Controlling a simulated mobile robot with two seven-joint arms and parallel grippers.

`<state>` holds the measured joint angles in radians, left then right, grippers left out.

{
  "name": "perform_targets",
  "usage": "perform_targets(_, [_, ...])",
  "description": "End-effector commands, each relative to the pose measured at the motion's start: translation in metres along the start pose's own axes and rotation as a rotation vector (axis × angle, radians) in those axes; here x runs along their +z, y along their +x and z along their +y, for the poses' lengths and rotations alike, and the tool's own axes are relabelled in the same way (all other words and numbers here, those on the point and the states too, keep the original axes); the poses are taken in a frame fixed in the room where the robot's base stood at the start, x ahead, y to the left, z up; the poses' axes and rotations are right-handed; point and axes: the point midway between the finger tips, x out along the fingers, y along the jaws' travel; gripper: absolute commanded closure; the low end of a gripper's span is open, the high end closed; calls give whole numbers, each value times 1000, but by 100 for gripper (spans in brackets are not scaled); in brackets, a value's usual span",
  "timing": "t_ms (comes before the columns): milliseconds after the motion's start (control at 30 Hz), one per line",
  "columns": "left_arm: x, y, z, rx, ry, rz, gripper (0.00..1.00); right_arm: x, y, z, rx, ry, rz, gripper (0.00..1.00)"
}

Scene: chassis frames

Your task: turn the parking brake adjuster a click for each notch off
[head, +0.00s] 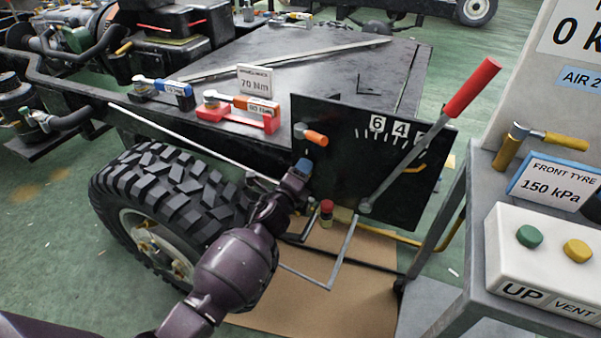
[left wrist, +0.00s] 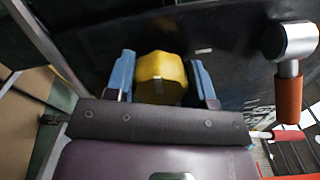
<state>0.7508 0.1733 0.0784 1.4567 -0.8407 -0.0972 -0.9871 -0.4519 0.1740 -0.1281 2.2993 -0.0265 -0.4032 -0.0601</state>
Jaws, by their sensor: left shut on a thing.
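The black notch plate (head: 385,165) stands upright with white marks and the numbers 6 and 4; a further label is partly hidden by the brake lever (head: 420,135). The lever has a red grip and slants up to the right. My left gripper (head: 303,168) is low at the plate's left end. In the left wrist view, my left gripper (left wrist: 161,72) has its blue fingers on either side of a yellow knob (left wrist: 161,88), apparently the adjuster, and is shut on it. The knob is hidden in the head view. My right gripper is not in view.
An orange-handled tool (head: 312,136) sticks out just above my left gripper; it also shows in the wrist view (left wrist: 289,90). The tyre (head: 170,200) is left of the plate. Torque wrenches lie on the deck (head: 330,65). A cart (head: 480,250) stands right.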

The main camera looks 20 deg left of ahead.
Motion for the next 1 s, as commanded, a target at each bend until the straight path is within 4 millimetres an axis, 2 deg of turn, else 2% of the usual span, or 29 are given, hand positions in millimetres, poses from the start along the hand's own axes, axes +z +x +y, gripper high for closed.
perform_targets(500, [1, 0, -1, -1, -444, -1, 74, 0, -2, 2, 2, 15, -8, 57])
perform_targets(700, [0, 0, 0, 0, -552, -1, 74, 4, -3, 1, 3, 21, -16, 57])
perform_targets(1000, [0, 0, 1, 1, -625, 0, 74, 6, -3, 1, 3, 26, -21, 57])
